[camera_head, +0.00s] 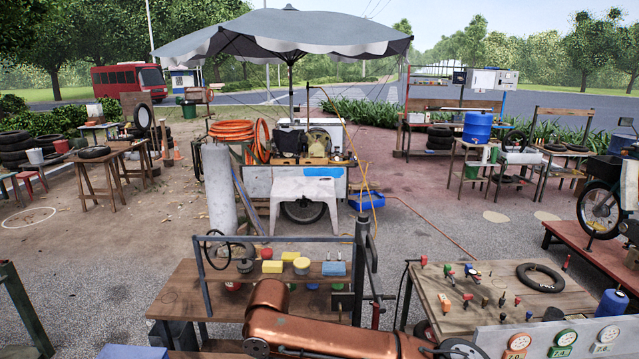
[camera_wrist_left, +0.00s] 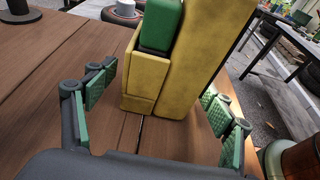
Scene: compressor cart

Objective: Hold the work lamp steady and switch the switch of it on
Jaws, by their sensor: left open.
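In the left wrist view, a tall yellow block-like body (camera_wrist_left: 190,65), which looks like the work lamp, stands on a brown plank table top (camera_wrist_left: 50,105). A green block (camera_wrist_left: 163,25) with a dark lower edge sits in a yellow housing on its left side. It may be the switch; its setting cannot be told. My left gripper (camera_wrist_left: 158,105) is open, with green-padded fingers on both sides of the yellow body and gaps left between. The lamp's top is out of frame. I cannot make out the lamp for sure in the head view. My right gripper is not in view.
In the head view, a wooden bench (camera_head: 180,295) with a rail frame stands in front, and my copper-coloured arm reaches across it. A second table (camera_head: 450,325) with gauges and a black tyre (camera_head: 540,277) is at right. The compressor cart (camera_head: 258,185) stands behind under an umbrella.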

